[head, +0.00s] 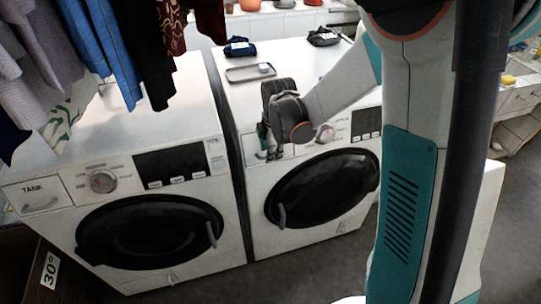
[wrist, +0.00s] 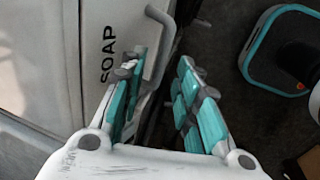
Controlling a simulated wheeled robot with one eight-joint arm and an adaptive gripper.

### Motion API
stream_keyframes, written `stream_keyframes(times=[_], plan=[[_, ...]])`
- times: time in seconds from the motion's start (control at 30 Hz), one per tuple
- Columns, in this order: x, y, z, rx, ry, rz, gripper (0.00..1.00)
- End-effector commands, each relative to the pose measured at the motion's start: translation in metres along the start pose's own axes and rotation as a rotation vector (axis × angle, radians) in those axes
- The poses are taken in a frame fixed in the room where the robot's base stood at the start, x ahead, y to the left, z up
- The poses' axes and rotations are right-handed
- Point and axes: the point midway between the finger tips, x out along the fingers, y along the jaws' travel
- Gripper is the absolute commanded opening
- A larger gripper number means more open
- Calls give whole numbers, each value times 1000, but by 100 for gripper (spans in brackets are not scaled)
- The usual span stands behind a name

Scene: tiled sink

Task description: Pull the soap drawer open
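The soap drawer (wrist: 100,85) shows in the wrist view as a pale front panel marked SOAP, with a grey bar handle (wrist: 160,45). In the head view, the drawer front (head: 251,147) is at the upper left of the right-hand washer, partly hidden by my gripper (head: 268,153). In the wrist view, my gripper (wrist: 163,82) is open, with teal-padded fingers apart on either side of the handle's lower end. The left finger lies between the handle and the panel; contact is unclear. The drawer looks closed.
The left-hand washer (head: 145,225) has a drawer marked TANK (head: 38,196). Clothes (head: 90,40) hang above it. A grey tray (head: 250,72) and dark folded items lie on the right washer's top. Grey floor (head: 320,265) is clear in front of the right washer.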

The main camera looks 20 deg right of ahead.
Motion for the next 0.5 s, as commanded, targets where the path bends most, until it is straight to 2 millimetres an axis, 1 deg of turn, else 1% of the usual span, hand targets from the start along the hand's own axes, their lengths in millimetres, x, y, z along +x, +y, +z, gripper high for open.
stream_keyframes(times=[0.03, 0.17, 0.47, 0.5], plan=[[7, 0, 0, 0, 0, 0, 30], [14, 0, 0, 0, 0, 0, 30], [15, 0, 0, 0, 0, 0, 30], [15, 0, 0, 0, 0, 0, 25]])
